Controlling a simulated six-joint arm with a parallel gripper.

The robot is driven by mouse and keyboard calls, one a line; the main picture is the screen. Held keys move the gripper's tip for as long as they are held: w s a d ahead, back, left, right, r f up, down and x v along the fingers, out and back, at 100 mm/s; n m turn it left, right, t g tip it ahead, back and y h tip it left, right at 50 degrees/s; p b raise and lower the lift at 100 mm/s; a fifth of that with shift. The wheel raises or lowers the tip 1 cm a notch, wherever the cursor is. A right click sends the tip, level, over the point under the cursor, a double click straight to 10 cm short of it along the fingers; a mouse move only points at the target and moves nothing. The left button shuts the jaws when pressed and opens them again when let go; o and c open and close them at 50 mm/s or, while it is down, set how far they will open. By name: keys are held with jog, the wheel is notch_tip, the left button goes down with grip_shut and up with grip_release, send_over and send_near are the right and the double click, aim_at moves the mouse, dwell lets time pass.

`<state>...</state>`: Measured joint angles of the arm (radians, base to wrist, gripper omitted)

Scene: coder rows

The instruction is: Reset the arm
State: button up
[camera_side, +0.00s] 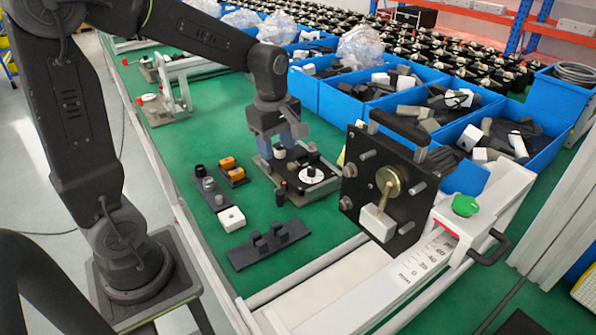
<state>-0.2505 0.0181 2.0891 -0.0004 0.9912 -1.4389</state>
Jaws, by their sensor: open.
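My gripper (279,143) points down over the green bench, above the back left part of a flat device (317,192) with a white round dial (312,174). The jaws are open and nothing shows between them. The fingertips are small in this view, and I cannot tell how far above the device they are. My arm reaches in from the left.
A dark rack (268,246) and small orange blocks (228,163) lie near the device. A black fixture with a brass knob (388,182) stands at right. Blue bins (345,100) of parts line the back. Green mat (168,150) is clear at left.

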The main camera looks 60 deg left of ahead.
jog(key=s+d+r+m+t, duration=0.2)
jog(key=s+m, duration=0.4)
jog(key=m, duration=0.3)
jog(key=s+d+r+m+t, duration=0.3)
jog(key=s+d+m, duration=0.3)
jog(key=m, duration=0.4)
jog(key=shift+s+d+r, duration=0.2)
jog(key=shift+s+r, duration=0.25)
jog(key=shift+r, duration=0.25)
